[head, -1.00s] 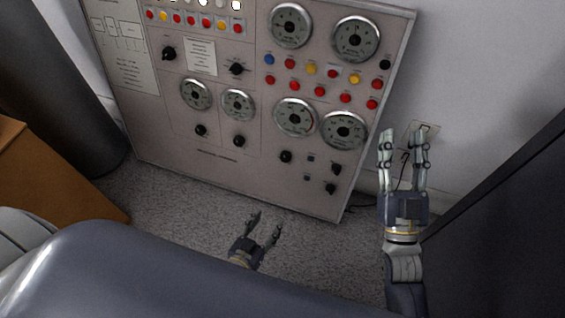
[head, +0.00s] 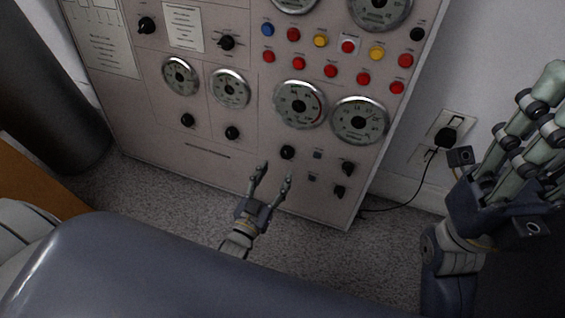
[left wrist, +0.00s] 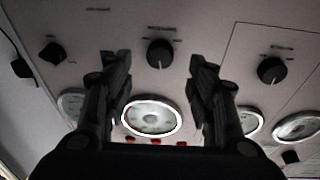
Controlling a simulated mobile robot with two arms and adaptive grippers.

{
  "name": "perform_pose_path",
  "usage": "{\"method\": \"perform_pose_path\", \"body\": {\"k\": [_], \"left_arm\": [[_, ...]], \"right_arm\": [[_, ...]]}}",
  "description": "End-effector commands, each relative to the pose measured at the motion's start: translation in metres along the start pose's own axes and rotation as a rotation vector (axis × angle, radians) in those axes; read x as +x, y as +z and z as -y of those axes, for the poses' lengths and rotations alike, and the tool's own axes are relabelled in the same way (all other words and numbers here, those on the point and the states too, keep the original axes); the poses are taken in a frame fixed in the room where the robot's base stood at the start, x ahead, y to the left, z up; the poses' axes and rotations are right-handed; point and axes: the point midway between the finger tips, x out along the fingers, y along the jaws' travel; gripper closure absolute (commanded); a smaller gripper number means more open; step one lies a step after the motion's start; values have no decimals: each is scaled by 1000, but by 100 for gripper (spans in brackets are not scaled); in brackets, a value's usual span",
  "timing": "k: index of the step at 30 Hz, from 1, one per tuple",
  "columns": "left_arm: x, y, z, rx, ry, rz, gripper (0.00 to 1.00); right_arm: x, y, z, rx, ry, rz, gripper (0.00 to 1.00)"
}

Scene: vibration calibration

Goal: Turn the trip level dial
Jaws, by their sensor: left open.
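The grey control panel (head: 205,160) carries several black knobs; their labels are too small to read, so I cannot tell which is the trip level dial. My left gripper (head: 274,174) is open and empty, just below and left of a black knob (head: 287,152) under the lower right gauges. In the left wrist view, which sees the panel upside down, that knob (left wrist: 160,53) appears between the two fingers (left wrist: 160,75), apart from both. My right gripper (head: 545,105) is at the right edge, open and empty, away from the panel.
Other knobs sit nearby: one to the left (head: 232,133) and two to the right (head: 348,168), (head: 340,192). Gauges (head: 300,104) and red buttons (head: 331,71) are above. A wall outlet with a plugged cord (head: 446,138) is right of the panel. Carpet (head: 310,255) lies below.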

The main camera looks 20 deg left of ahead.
Motion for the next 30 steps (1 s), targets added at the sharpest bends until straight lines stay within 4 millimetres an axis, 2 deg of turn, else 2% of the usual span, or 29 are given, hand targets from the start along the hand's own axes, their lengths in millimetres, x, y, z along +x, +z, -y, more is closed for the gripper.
{"method": "perform_pose_path", "body": {"k": [3, 9, 21, 27, 30], "left_arm": [[24, 2, 0, 0, 1, -4, 49], [48, 2, 0, 0, 0, -1, 49], [56, 0, 0, 0, 0, 1, 49], [55, 0, 0, 0, 0, 1, 93], [55, 0, 0, 0, 0, 1, 93]], "right_arm": [[0, 0, 0, -4, -10, -27, 60], [6, 1, 1, -7, -21, -52, 60], [9, 1, 2, -8, -25, -58, 60], [9, 1, 2, -8, -25, -57, 60], [9, 1, 2, -8, -25, -57, 60]]}}
